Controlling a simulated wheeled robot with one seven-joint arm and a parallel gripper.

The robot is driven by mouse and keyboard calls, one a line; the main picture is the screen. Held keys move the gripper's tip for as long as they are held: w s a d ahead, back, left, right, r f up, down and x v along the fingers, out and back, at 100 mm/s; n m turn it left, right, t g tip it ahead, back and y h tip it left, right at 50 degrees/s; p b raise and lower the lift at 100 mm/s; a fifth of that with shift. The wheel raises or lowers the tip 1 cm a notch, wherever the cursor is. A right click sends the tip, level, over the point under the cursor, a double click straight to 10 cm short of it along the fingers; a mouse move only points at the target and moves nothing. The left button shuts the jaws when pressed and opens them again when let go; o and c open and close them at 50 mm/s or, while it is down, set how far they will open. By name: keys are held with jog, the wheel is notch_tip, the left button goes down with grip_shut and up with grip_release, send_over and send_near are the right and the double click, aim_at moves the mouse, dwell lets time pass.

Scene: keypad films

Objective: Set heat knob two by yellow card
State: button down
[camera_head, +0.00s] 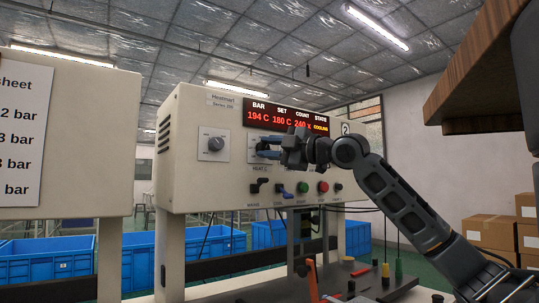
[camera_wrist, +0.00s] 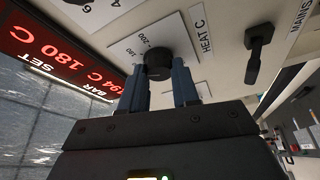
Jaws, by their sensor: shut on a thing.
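The dark round heat knob (camera_wrist: 158,62) sits on a white dial plate (camera_wrist: 150,42) labelled HEAT C in the wrist view. My gripper (camera_wrist: 160,84) has its blue fingers on either side of the knob, shut on it. In the head view my gripper (camera_head: 266,148) is at the dial plate right of another knob (camera_head: 215,144) and hides most of it. The red display (camera_head: 288,117) on the cream machine (camera_head: 185,110) reads BAR 194 C, SET 180 C, with a yellow COOLING state. No yellow card shows.
Below the dials are a black lever (camera_head: 259,186), a blue-handled lever (camera_head: 284,191), a green button (camera_head: 302,187) and a red button (camera_head: 323,187). A partly cut-off white sheet (camera_head: 22,125) is on the left panel. A brown overhead ledge (camera_head: 475,75) is at upper right.

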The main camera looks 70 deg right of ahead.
jog(key=n+g, duration=0.1)
jog(key=n, duration=0.3)
jog(key=shift+g+y, duration=0.3)
jog(key=shift+g, duration=0.1)
jog(key=shift+n+p, duration=0.3)
jog(key=shift+n, duration=0.1)
jog(key=c, duration=0.8)
grip_release()
jog(key=shift+s+a+r, duration=0.1)
jog(key=shift+s+a, duration=0.1)
jog(key=shift+s, duration=1.1)
jog(key=shift+s+a+r, duration=0.1)
jog(key=shift+s+a, duration=0.1)
jog(key=shift+s, duration=1.05)
jog(key=shift+s+a+r, duration=0.1)
jog(key=shift+s+a, duration=0.1)
jog(key=shift+s, duration=1.1)
